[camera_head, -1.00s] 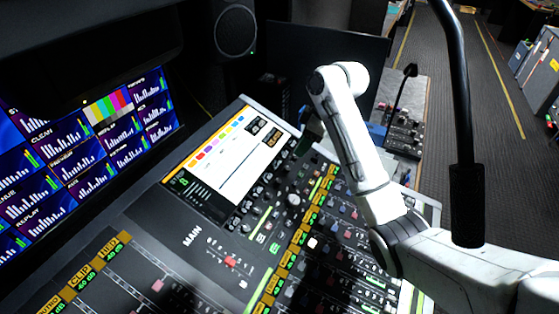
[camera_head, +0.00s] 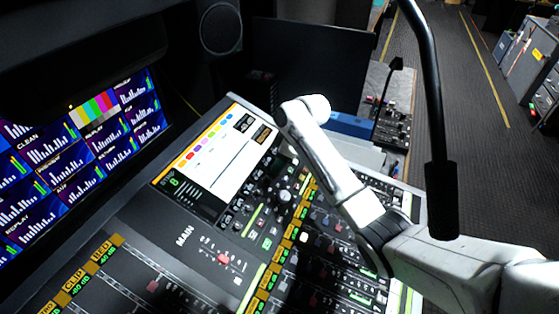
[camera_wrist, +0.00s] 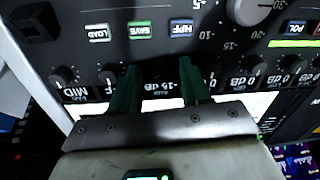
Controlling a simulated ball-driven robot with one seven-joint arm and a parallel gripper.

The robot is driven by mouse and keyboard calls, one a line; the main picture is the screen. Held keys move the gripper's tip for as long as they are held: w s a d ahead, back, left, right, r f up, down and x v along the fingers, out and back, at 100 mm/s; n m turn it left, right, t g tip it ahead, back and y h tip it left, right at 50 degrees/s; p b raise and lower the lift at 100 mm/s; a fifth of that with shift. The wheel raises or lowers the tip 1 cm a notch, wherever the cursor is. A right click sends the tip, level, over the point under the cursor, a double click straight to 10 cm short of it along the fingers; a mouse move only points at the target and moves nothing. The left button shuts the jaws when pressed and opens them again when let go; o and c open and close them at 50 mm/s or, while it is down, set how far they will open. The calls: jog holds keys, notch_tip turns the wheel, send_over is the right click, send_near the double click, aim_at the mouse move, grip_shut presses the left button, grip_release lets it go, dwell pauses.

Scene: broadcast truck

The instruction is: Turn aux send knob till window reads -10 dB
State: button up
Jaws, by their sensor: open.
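My gripper (camera_wrist: 160,88) shows in the wrist view with its two green fingers apart over a row of small dark knobs. One small knob (camera_wrist: 156,76) lies between or just beyond the fingers; contact cannot be told. A partly hidden upside-down readout that looks like "-15 dB" (camera_wrist: 184,89) lies near the right finger. A large grey knob (camera_wrist: 250,9) with printed scale numbers is at the top right, apart from the fingers. I cannot tell which knob is the aux send. In the head view my arm hides the gripper.
The console has a bright screen (camera_head: 215,155), a silver knob (camera_head: 284,196) and several faders. LOAD (camera_wrist: 99,33), SAVE (camera_wrist: 140,30) and HPF (camera_wrist: 181,29) buttons lie beyond the fingers. A black lamp stem (camera_head: 430,85) rises beside my arm. Monitors (camera_head: 70,160) stand at left.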

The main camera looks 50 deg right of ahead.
jog(key=shift+c, duration=0.4)
grip_shut()
jog(key=shift+r+m+p, duration=0.1)
jog(key=shift+m+p, duration=0.2)
jog(key=shift+m+p, duration=2)
jog(key=shift+m, duration=0.6)
jog(key=shift+o, duration=0.4)
grip_release()
